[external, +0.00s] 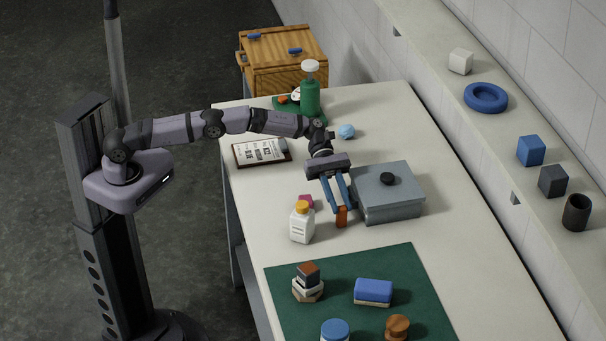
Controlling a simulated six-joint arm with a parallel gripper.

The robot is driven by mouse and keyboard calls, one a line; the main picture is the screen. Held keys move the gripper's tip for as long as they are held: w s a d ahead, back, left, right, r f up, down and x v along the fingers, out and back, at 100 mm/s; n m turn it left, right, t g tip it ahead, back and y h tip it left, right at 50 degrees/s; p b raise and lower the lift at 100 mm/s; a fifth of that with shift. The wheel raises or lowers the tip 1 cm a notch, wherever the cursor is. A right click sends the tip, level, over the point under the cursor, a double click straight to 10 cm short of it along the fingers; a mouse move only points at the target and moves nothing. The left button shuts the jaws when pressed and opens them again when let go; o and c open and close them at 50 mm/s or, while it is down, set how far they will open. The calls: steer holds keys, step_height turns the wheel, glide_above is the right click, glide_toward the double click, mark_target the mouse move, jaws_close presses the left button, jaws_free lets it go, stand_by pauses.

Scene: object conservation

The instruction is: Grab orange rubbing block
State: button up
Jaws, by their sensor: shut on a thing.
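The orange rubbing block (341,217) is on or just above the pale table, between the white bottle and the grey box. My gripper (338,207) reaches down over it with its blue fingers closed on it. The fingers cover its upper part. I cannot tell whether the block touches the table.
A white bottle with an orange cap (301,222) stands just left of my gripper, with a small pink thing (306,201) behind it. A grey lidded box (392,206) stands close on the right. A green mat (342,270) in front holds several objects.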

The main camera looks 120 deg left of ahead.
step_height(320, 180, up, 10)
stand_by(0.5)
